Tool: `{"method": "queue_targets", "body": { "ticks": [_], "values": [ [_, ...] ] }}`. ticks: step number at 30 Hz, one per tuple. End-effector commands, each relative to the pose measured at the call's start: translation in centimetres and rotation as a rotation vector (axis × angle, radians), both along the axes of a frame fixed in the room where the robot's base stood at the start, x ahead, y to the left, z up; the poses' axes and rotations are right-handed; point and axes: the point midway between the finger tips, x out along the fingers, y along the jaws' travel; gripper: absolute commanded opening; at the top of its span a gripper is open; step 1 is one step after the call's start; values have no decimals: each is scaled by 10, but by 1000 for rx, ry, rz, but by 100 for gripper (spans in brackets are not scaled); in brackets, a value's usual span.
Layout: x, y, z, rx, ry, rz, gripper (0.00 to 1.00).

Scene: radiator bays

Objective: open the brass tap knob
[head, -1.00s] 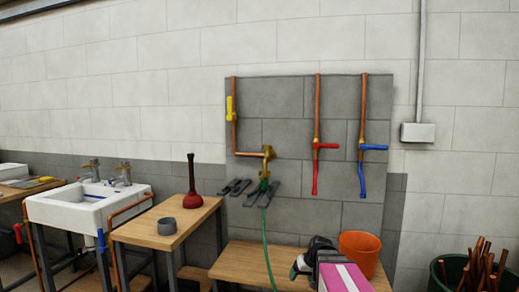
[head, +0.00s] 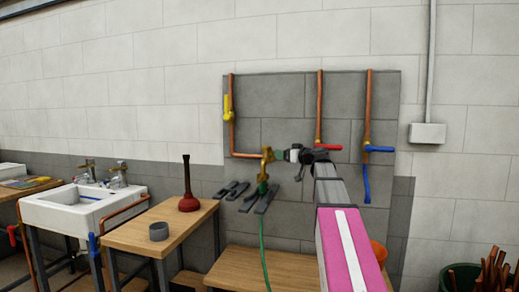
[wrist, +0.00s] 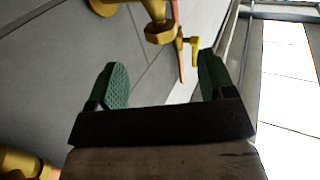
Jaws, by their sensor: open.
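The brass tap (head: 266,167) is on the grey wall panel, at the end of a copper pipe, with a green hose (head: 263,230) hanging below it. Its knob is too small to make out clearly in the head view. My gripper (head: 281,155) is open and empty, just right of the tap's upper part. In the wrist view my gripper (wrist: 163,80) shows two green-padded fingers spread apart. Brass tap parts (wrist: 158,30) show beyond the fingers at the top, and another brass piece (wrist: 22,162) at the lower left. Nothing is between the pads.
A yellow-handled valve (head: 227,107) is on the pipe upper left. Red-handled (head: 328,147) and blue-handled (head: 379,149) valves are on pipes to the right. Grey clamp-like pieces (head: 256,200) lie below the tap. A wooden bench (head: 235,268) stands below; an orange bucket (head: 379,254) is partly hidden.

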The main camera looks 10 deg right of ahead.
Motion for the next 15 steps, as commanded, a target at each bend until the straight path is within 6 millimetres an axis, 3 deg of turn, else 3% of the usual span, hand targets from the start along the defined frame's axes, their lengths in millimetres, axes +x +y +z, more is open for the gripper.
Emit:
{"method": "queue_targets", "body": {
  "ticks": [5, 15],
  "values": [
    [4, -2, 16, 5, -38, -1, 76],
    [43, 31, 16, 5, -35, 1, 76]
  ]
}}
